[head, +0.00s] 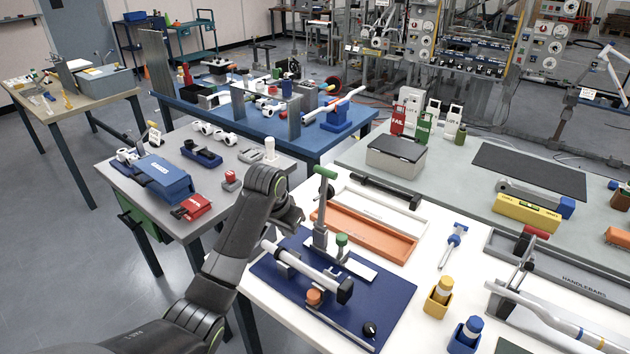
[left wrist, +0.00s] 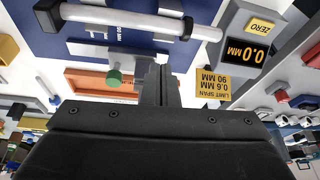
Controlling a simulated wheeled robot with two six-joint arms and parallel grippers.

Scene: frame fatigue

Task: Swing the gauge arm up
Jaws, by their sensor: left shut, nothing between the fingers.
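A blue fixture mat (head: 390,303) lies on the white table with a white tube (head: 310,270) clamped across it; the tube also shows in the left wrist view (left wrist: 110,16). A grey upright lever with a green crossbar (head: 325,172) stands behind the tube. A green knob (head: 341,239) sits beside it, on a short stem. I cannot tell for sure which part is the gauge arm. A grey gauge box reads 0.0 MM (left wrist: 247,52), with a yellow limit label (left wrist: 228,83). My left gripper (head: 294,218) is shut and empty, left of the lever. The gauge box is not clear in the head view.
An orange tray (head: 385,238) lies behind the mat. Yellow (head: 438,300) and blue (head: 465,337) holders stand to its right. A handlebar tray (head: 575,275) is at far right. A grey table with a blue box (head: 163,178) stands to the left.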

